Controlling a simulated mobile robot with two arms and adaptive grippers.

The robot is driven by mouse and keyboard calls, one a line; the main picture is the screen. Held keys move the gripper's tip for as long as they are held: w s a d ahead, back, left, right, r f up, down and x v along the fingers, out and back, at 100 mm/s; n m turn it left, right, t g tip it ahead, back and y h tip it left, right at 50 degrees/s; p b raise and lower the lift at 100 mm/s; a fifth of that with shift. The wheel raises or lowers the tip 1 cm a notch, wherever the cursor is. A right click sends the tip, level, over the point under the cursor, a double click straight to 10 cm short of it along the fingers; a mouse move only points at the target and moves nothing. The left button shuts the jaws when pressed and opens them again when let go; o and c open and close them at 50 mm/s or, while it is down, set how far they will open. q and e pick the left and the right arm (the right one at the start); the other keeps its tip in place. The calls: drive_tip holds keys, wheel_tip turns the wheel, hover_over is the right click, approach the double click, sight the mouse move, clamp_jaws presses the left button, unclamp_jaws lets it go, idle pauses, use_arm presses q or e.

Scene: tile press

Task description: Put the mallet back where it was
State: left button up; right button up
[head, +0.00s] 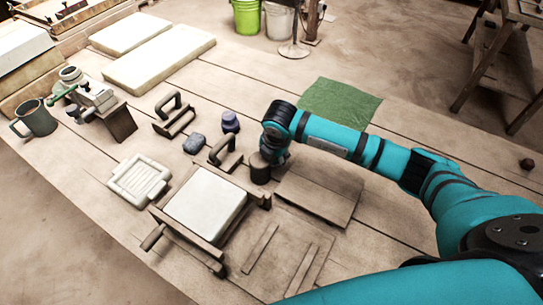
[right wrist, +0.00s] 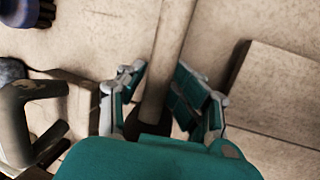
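The mallet shows in the head view as a short dark brown cylindrical head (head: 260,168), at or just above the table, beside the handle of a press tool. Its pale wooden handle (right wrist: 168,50) runs up the right wrist view. My right gripper (head: 275,157) reaches down at the mallet, and in the right wrist view its two fingers (right wrist: 160,75) flank the handle closely and look shut on it. My left gripper is not in view.
A flat wooden board (head: 318,195) lies right of the mallet. A framed white slab (head: 205,205) is in front. A stamp with a looped handle (head: 224,155) and a blue-topped brush (head: 230,122) stand close on the left. A green cloth (head: 340,103) lies behind my arm.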

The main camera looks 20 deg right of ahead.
drive_tip(key=v, duration=1)
drive_tip(key=shift+r, duration=0.3)
idle(0.4)
